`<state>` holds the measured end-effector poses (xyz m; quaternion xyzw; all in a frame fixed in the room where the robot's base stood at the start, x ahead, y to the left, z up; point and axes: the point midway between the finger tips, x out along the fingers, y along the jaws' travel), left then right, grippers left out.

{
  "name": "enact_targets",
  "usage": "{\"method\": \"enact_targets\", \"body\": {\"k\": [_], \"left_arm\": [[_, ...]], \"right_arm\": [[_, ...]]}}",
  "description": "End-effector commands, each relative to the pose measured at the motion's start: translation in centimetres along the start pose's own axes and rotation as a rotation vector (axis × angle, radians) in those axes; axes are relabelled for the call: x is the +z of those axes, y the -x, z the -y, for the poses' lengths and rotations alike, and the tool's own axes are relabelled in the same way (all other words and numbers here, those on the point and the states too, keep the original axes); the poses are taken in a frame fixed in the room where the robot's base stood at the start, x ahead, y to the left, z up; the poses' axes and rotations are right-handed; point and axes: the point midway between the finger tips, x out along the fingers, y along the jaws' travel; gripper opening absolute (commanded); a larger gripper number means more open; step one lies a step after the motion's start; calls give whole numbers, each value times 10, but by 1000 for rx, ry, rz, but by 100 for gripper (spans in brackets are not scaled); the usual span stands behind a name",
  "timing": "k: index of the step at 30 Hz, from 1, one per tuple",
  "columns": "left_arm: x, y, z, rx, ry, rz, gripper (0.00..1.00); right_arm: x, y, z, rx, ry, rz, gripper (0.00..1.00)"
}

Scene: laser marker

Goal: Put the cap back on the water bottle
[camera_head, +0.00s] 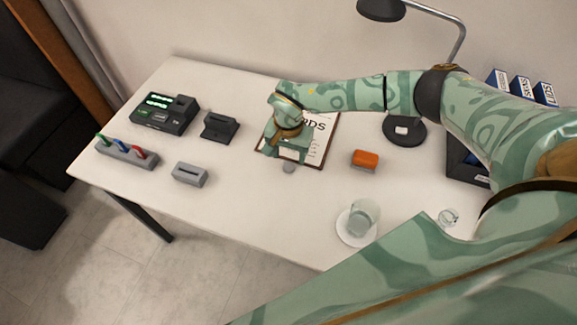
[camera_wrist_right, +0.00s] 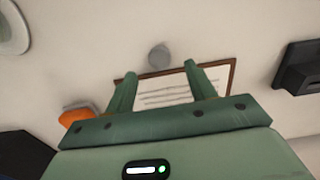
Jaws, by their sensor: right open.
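A small grey round piece, which looks like the cap (camera_head: 289,168), lies on the white table at the front edge of the clipboard. It also shows in the right wrist view (camera_wrist_right: 159,56), just beyond and between the fingertips. My right gripper (camera_head: 287,156) is over the clipboard beside it; its two fingers are apart and empty in the wrist view (camera_wrist_right: 160,74). A small clear round thing (camera_head: 448,217) shows at the right beside my arm; it may be the water bottle, but I cannot tell. My left gripper is out of view.
A clipboard (camera_head: 322,142) lies under my right gripper. An orange block (camera_head: 365,159), a glass (camera_head: 363,216) on a saucer (camera_head: 343,233) and a lamp base (camera_head: 405,132) stand to the right. Grey and black devices (camera_head: 190,174) stand left. The front middle table is clear.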

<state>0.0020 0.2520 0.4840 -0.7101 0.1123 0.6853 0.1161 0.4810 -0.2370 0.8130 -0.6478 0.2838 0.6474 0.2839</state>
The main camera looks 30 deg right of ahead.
Motion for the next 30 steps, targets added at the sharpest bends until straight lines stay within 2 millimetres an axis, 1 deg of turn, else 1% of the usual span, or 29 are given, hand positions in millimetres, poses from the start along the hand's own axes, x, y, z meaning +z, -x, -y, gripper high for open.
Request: {"method": "enact_targets", "body": {"k": [1,3,7,17,18,20,21,23,30], "left_arm": [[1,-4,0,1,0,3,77],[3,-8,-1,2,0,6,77],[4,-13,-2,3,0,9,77],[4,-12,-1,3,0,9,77],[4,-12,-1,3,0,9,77],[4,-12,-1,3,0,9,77],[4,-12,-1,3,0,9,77],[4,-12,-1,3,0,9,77],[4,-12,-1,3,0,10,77]], "right_arm": [[2,-11,0,3,0,4,55],[2,-23,-1,4,-1,4,55],[2,-39,0,2,0,3,55],[2,-40,0,0,1,1,55],[2,-40,0,0,0,1,52],[2,-40,0,0,0,1,36],[2,-40,0,0,0,1,24],[2,-40,0,0,0,1,8],[2,-40,0,0,0,1,7]]}}
